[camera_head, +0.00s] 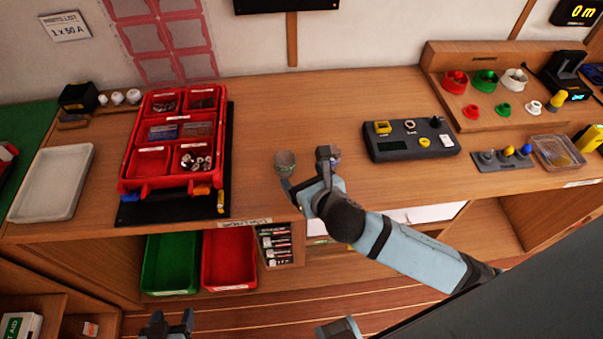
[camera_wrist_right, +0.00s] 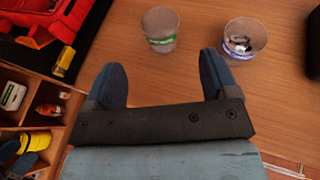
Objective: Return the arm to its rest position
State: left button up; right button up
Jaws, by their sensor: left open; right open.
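My right gripper (camera_head: 304,172) is open and empty over the front middle of the workbench. Its two fingers (camera_wrist_right: 162,72) stand wide apart in the right wrist view, with only wood seen between them. A small pale cup with a green band (camera_head: 286,162) stands just beyond the fingers; it also shows in the right wrist view (camera_wrist_right: 160,28). A second cup, with dark contents (camera_wrist_right: 244,38), stands to its right and is partly hidden by a finger in the head view (camera_head: 336,156). My left gripper (camera_head: 168,324) is open at the bottom edge, low in front of the bench.
A red compartment tray (camera_head: 127,176) lies left on a black mat, beside a white tray (camera_head: 50,183). A dark button box (camera_head: 412,147) stands right of the cups. Green (camera_head: 170,265) and red (camera_head: 229,260) bins sit on the shelf below. The bench's back middle is clear.

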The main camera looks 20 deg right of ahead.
dwell(0.4)
jog(key=shift+s+d+m, duration=0.15)
jog(key=shift+m, duration=0.45)
jog(key=s+d+m+g, duration=0.1)
jog(key=m, duration=0.2)
jog(key=s+m+h, duration=0.1)
jog(key=m, duration=0.2)
jog(key=s+d+m+g, duration=0.1)
jog(key=m, duration=0.2)
jog(key=shift+s+d+f+m+g+h, duration=0.3)
jog(key=shift+s+f, duration=0.05)
jog(key=s+d+m+g, duration=0.35)
jog(key=s+m, duration=0.45)
jog(key=m, duration=0.4)
jog(key=s+d+m+g, duration=0.2)
jog(key=s+m+g, duration=0.2)
jog(key=s+m, duration=0.6)
jog(key=w+a+f+m+t+y+p, duration=0.1)
jog(key=w+a+f+t+y+p, duration=0.2)
jog(key=w+a+f+t+p, duration=0.3)
notch_tip(320, 180, down, 2)
jog(key=shift+w+f+m+t, duration=0.15)
jog(key=shift+w+m+t, duration=0.25)
jog(key=shift+w+t, duration=0.5)
jog(key=shift+w, duration=0.1)
